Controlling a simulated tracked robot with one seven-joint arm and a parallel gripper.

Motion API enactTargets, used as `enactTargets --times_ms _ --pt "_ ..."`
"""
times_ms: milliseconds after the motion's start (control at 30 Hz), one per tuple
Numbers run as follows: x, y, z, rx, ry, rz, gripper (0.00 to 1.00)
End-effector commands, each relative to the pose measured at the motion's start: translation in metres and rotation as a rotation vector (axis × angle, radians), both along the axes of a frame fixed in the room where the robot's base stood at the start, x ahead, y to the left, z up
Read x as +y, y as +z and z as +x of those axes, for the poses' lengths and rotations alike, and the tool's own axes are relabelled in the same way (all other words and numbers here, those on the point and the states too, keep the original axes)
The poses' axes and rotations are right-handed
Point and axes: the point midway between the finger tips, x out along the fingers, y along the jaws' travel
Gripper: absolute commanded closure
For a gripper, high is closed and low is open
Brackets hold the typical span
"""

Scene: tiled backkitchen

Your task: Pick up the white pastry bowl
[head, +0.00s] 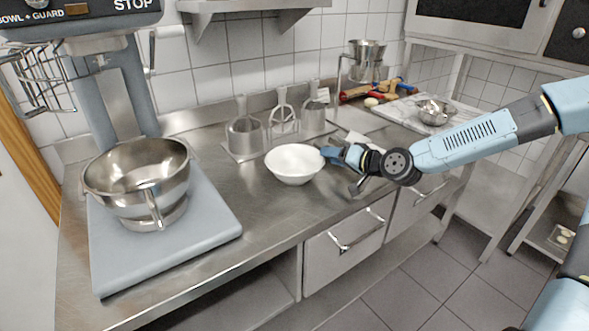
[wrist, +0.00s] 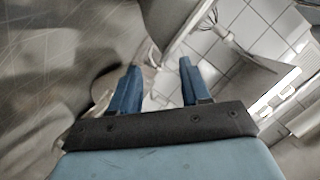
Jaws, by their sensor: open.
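The white pastry bowl (head: 294,163) stands upright and empty on the steel counter, right of the centre-left mixer. My gripper (head: 330,155) is at the bowl's right rim in the head view, its blue fingertips close to or overlapping the rim. I cannot tell whether they touch it. In the wrist view my gripper (wrist: 158,82) shows two blue fingers spread apart. A pale patch shows between and left of them, and I cannot tell surely whether it is the bowl.
A mixer with a steel bowl (head: 140,170) stands left on a grey base (head: 215,225). Steel holders with utensils (head: 246,135) stand behind the white bowl. A board with a small steel bowl (head: 435,110) lies back right. The counter front (head: 240,262) is clear.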

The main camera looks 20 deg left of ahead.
Motion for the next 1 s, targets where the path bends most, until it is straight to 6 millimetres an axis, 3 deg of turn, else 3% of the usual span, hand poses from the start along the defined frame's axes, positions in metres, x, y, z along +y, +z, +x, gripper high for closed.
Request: enactTargets --times_ms 167,600,933,1000 --pt "0.006 -0.002 0.002 0.0 0.001 0.0 0.53" --pt "0.044 -0.012 0.022 0.0 0.0 0.0 0.53" --pt "0.047 -0.013 0.024 0.0 0.0 0.0 0.53" --pt "0.047 -0.013 0.024 0.0 0.0 0.0 0.59"
